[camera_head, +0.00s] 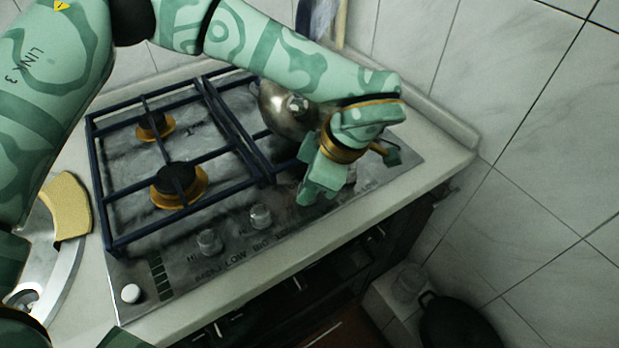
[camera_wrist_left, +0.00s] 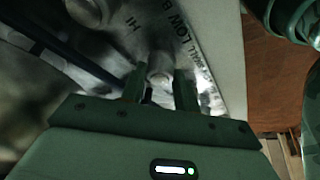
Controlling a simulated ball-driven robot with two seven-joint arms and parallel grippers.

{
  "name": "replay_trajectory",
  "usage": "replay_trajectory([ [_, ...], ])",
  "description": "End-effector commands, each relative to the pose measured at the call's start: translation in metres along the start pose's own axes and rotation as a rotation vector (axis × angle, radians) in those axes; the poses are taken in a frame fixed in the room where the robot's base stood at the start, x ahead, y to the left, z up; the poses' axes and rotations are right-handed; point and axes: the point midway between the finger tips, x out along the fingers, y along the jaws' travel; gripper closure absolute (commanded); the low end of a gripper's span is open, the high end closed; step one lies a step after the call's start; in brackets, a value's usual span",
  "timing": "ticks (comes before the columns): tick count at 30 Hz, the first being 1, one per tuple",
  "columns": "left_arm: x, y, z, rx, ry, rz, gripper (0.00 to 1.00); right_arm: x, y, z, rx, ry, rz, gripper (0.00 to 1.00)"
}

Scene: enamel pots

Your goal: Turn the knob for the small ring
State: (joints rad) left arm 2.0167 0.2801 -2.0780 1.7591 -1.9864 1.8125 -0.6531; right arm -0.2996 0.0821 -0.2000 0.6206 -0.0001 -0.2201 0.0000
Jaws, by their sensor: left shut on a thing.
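The steel hob panel (camera_head: 180,266) has a row of pale metal knobs along its front. Two of them, a left knob (camera_head: 209,242) and a middle knob (camera_head: 260,216), show clear of my arm. My left gripper (camera_head: 308,195) reaches down to the panel to the right of these two. In the left wrist view its fingers (camera_wrist_left: 159,90) are shut on a round knob (camera_wrist_left: 158,72), with the printed word SMALL beside it. In the head view the gripper hides this knob.
Blue pan grates (camera_head: 222,153) cover the burners. A metal pot (camera_head: 283,110) stands at the back, partly behind my left arm. A yellow sponge-like block (camera_head: 66,205) and a curved metal piece lie left. A dark pot (camera_head: 458,322) sits lower right.

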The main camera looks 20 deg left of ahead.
Motion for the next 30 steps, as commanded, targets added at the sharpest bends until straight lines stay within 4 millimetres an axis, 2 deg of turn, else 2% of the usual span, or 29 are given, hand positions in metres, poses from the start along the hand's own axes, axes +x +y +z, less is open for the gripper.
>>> replay_trajectory([
  [1, -0.001, 0.001, 0.0, 0.0, -0.002, 0.003, 0.92, 0.0, 0.0, 0.0, 0.0, 0.0, 0.0, 0.64],
  [2, -0.001, 0.001, 0.0, 0.0, -0.002, 0.003, 0.66, 0.0, 0.0, 0.0, 0.0, 0.0, 0.0, 0.64],
  [4, -0.001, 0.001, 0.0, 0.0, -0.002, 0.003, 0.47, 0.0, 0.0, 0.0, 0.0, 0.0, 0.0, 0.64],
  [13, -0.001, 0.0, 0.0, -0.001, -0.001, 0.001, 0.47, 0.0, -0.001, 0.0, 0.001, 0.0, -0.001, 0.64],
  [17, -0.015, 0.001, 0.0, -0.001, -0.001, 0.005, 0.47, -0.005, -0.001, -0.002, 0.001, 0.005, -0.001, 0.64],
  [30, -0.129, 0.0, -0.001, -0.003, -0.001, 0.008, 0.47, -0.034, 0.001, -0.013, 0.002, 0.034, 0.007, 0.64],
])
